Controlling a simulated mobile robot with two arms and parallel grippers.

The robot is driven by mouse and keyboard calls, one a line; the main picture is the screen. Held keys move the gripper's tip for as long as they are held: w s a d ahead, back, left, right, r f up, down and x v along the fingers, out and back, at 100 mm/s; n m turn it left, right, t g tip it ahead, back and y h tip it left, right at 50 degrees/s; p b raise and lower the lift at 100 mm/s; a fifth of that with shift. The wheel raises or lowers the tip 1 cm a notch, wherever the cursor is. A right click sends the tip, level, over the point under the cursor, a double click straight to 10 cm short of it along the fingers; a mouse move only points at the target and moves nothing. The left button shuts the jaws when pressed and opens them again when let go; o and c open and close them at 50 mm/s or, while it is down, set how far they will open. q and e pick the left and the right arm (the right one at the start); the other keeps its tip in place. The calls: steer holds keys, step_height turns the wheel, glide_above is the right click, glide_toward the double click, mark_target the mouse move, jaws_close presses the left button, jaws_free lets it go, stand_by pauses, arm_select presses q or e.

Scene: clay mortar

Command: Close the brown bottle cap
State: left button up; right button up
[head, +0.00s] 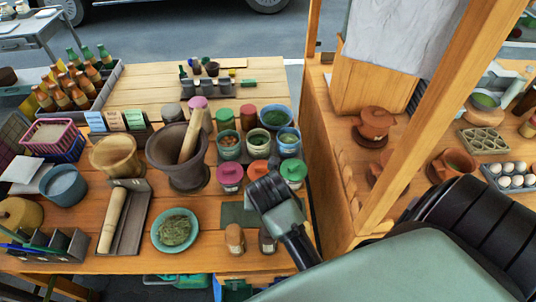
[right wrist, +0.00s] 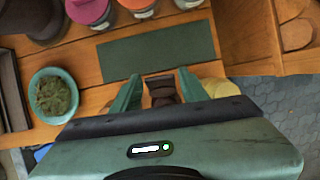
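My right gripper shows in the right wrist view (right wrist: 160,78) with its two green fingers apart. A dark brown capped piece (right wrist: 163,92) shows in the gap between them; I cannot tell whether the fingers touch it. In the head view a small bottle with a dark brown top (head: 267,241) stands near the table's front edge, partly beside my right arm. A similar bottle with a lighter tan top (head: 235,238) stands to its left. Whether either cap is open or seated is too small to tell. My left gripper is not in view.
A dark green mat (head: 235,214) lies just behind the bottles. A teal plate of herbs (head: 175,230) is to the left. Lidded jars (head: 230,175), a clay mortar with pestle (head: 178,160) and a wooden post (head: 405,165) stand around.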

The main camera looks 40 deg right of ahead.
jaws_close()
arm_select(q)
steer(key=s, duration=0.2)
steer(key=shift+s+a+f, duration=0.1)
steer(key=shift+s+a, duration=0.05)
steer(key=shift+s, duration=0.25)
